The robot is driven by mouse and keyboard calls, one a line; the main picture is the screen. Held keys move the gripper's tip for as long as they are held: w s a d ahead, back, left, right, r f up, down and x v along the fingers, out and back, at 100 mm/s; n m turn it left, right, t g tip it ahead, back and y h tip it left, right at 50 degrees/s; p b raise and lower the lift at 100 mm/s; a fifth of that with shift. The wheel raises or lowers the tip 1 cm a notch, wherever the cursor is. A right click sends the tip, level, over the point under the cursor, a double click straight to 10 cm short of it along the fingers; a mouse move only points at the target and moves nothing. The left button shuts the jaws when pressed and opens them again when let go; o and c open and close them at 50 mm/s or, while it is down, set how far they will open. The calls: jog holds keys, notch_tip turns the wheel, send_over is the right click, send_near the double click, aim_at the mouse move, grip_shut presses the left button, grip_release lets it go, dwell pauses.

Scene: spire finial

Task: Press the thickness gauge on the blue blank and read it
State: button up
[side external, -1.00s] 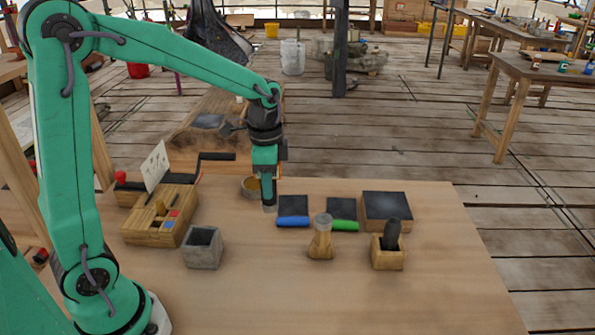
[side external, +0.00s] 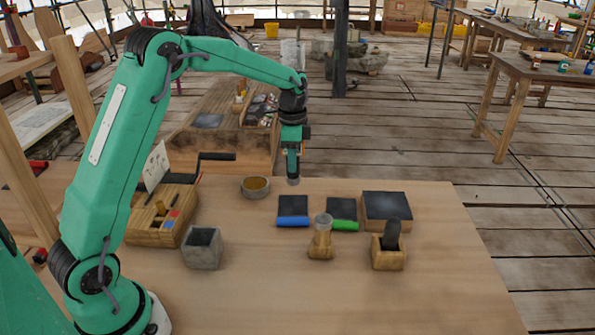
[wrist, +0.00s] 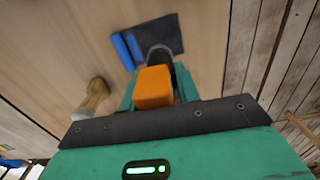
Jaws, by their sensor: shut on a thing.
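The blue blank (side external: 293,221) is a short bar lying along the near edge of a dark square pad (side external: 293,204). In the wrist view the blue blank (wrist: 122,52) lies beside the dark pad (wrist: 172,34). My gripper (side external: 292,150) is shut on the thickness gauge, whose grey round foot (side external: 293,181) points down. The gauge's orange body (wrist: 154,88) shows between the jaws in the wrist view. The foot is above the pad's far side in the side view, apart from the blue blank. No reading on the gauge is visible.
A green bar (side external: 343,225) lies by a second dark pad (side external: 341,207). A wooden flask-like piece (side external: 320,243), a wooden holder (side external: 388,258), a grey cup (side external: 203,250) and a round dish (side external: 255,188) stand nearby. The front right of the table is clear.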

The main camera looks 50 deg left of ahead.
aim_at(293, 181)
jog(key=shift+f, duration=2.5)
jog(key=shift+f, duration=1.6)
dwell(0.6)
jog(key=shift+r, duration=0.15)
jog(key=shift+r, duration=2.5)
jog(key=shift+f, duration=0.15)
jog(key=shift+f, duration=2.15)
